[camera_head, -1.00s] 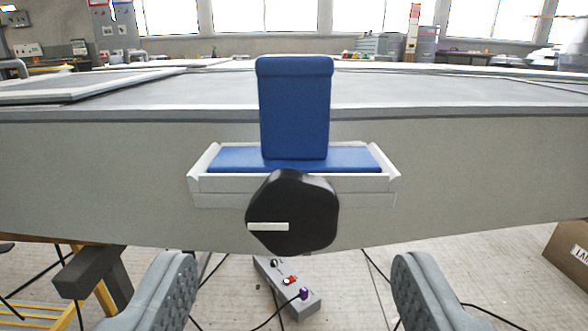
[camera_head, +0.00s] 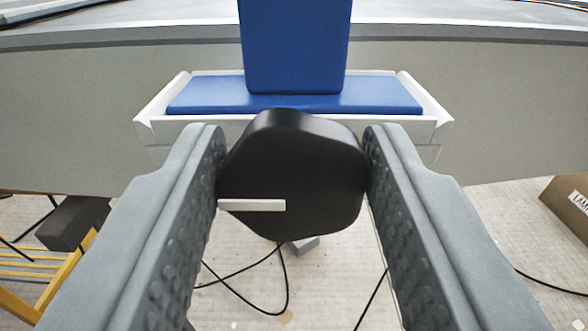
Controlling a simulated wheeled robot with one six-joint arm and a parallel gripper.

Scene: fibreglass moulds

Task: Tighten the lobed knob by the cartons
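The lobed knob (camera_head: 300,170) is black with rounded lobes and faces me on the front of the white bracket. Its white pointer bar (camera_head: 252,205) lies level and points left. My gripper (camera_head: 294,140) has one grey, dimpled finger on each side of the knob. Both fingers appear to touch its sides, so the gripper looks shut on it. The white bracket (camera_head: 436,130) holds a blue pad (camera_head: 390,95) and an upright blue block (camera_head: 295,45) behind the knob. A cardboard carton (camera_head: 565,215) with partly visible lettering stands at the right edge.
The grey mould side (camera_head: 510,110) spans the view behind the bracket. Black cables (camera_head: 285,290) lie on the pale floor. A grey box on the floor is mostly hidden behind the knob. A yellow frame (camera_head: 50,262) and a dark block (camera_head: 78,222) stand at the lower left.

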